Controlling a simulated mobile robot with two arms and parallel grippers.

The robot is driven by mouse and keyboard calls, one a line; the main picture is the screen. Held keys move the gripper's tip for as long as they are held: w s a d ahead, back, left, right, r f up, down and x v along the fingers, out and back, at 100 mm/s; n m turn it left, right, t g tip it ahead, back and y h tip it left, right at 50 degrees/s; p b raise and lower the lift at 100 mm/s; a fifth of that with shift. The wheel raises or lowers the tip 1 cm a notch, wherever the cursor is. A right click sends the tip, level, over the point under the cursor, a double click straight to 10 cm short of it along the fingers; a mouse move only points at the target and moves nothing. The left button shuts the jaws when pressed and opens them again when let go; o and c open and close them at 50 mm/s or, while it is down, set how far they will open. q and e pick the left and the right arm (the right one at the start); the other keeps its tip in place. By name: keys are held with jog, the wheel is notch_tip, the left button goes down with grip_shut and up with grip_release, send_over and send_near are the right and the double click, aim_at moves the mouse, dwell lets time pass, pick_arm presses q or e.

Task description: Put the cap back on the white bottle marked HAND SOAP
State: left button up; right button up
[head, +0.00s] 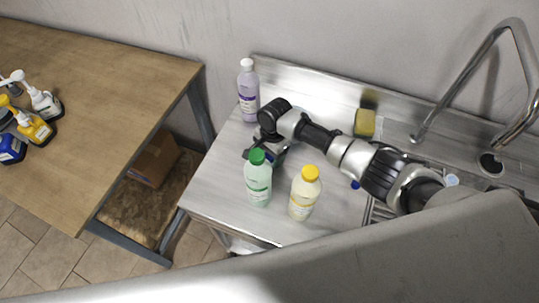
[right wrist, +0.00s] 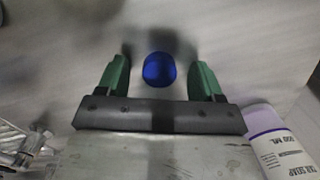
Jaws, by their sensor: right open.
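A blue round cap (right wrist: 160,70) lies on the steel counter between the green fingertips of my right gripper in the right wrist view. My right gripper (right wrist: 160,82) is open around it, with gaps on both sides. In the head view the right gripper (head: 266,157) points down between the pale purple bottle and the green bottle, and the cap there is hidden. No white bottle readable as HAND SOAP can be made out. A white round shape (head: 452,180) by the sink may be a bottle's top, but I cannot tell. My left gripper is not in view.
On the counter stand a pale purple bottle (head: 248,95), a green bottle (head: 258,183) and a yellow-capped bottle (head: 302,200). A sponge (head: 365,123) is behind my arm, and a tap (head: 470,80) at right. Several pump bottles stand on the wooden table (head: 110,110).

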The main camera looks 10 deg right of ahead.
jog(key=c, duration=1)
jog(key=shift+r, duration=0.1)
notch_tip(320, 180, up, 10)
jog(key=shift+f+b, duration=0.1)
jog(key=shift+b, duration=0.4)
